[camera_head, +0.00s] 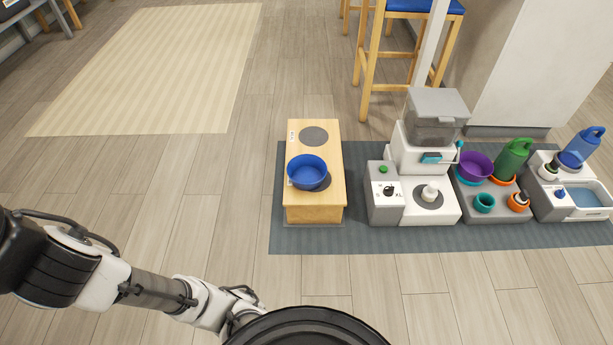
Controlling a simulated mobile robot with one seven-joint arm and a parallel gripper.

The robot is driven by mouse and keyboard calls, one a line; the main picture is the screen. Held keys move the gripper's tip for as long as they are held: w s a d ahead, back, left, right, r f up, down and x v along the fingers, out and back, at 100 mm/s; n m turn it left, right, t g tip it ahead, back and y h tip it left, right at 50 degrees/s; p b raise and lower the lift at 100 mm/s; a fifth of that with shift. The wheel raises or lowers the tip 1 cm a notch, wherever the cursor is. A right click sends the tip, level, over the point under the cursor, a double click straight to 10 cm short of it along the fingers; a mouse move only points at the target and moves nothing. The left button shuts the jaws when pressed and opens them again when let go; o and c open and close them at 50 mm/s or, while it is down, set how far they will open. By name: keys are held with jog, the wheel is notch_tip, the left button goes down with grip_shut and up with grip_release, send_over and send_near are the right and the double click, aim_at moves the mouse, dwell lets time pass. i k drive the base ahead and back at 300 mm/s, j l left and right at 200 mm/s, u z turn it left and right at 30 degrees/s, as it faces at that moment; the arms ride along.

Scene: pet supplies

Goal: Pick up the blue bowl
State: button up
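The blue bowl (308,173) sits upright on top of a low wooden stand (315,213), over its nearer end. A dark round disc (314,136) shows on the stand's far end, and part of another dark disc shows beside the bowl. The inside of the bowl looks empty. My arm reaches in from the lower left, below and left of the stand. My gripper is not visible; the arm's far end goes behind a dark round part at the bottom edge.
A grey mat (350,238) lies under the stand. To the right stand a white and grey feeder (430,145), a grey tray (490,208) with a purple bowl (474,166) and green bottle (513,159), and a water unit with a blue bottle. Floor left of the stand is clear.

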aim_at(305, 171)
jog(key=i+l+u, duration=0.4)
jog(key=i+l, duration=0.2)
jog(key=l, duration=0.15)
jog(key=i+l+u, duration=0.2)
jog(key=l, duration=0.25)
jog(key=i, duration=0.05)
